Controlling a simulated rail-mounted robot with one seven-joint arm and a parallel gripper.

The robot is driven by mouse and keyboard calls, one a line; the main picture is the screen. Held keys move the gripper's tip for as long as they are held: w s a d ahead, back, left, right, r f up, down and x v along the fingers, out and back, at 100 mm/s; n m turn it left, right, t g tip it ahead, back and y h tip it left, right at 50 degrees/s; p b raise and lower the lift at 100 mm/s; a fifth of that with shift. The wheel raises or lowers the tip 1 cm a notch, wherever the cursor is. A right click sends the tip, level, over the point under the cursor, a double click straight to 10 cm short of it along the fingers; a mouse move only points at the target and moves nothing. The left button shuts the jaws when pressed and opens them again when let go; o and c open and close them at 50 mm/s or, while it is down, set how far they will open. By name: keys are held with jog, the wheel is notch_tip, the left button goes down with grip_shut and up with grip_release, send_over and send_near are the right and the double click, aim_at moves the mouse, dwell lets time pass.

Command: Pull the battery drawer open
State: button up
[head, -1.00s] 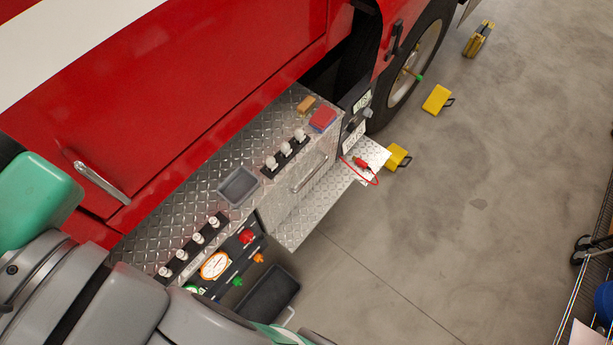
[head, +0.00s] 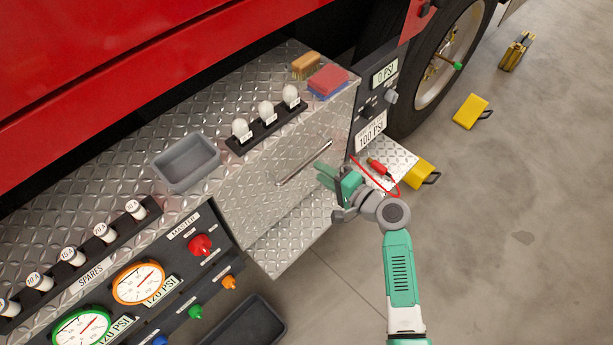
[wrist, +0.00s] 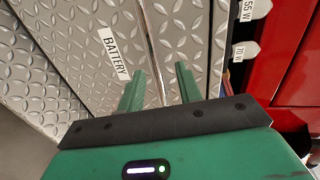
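The battery drawer is shut; its diamond-plate front (head: 275,200) is on the side of the bumper, with a long thin bar handle (head: 303,163). In the wrist view a white BATTERY label (wrist: 113,53) is on the plate, left of the handle bar (wrist: 151,45). My gripper (head: 323,175) is just in front of the drawer, near the right end of the handle. In the wrist view its two green fingers (wrist: 160,87) are apart, and the bar lines up with the gap between them. I cannot tell whether they touch the bar or plate.
On the bumper top are a grey tray (head: 187,162), a rack of white bulbs (head: 266,122), a brown brush (head: 306,65) and a red-and-blue block (head: 328,81). A red cable (head: 378,167) lies on a plate step to the right. Gauges (head: 139,284) are at lower left.

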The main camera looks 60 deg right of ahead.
aim_at(306, 161)
jog(key=shift+m, duration=0.3)
jog(key=b+x, duration=0.1)
jog(key=x, duration=0.2)
jog(key=f+b+x, duration=0.1)
jog(key=x, duration=0.3)
jog(key=shift+w+d+f, duration=0.1)
jog(key=shift+d+f, duration=0.05)
jog(key=shift+d, duration=0.2)
jog(key=shift+c, duration=0.4)
grip_shut()
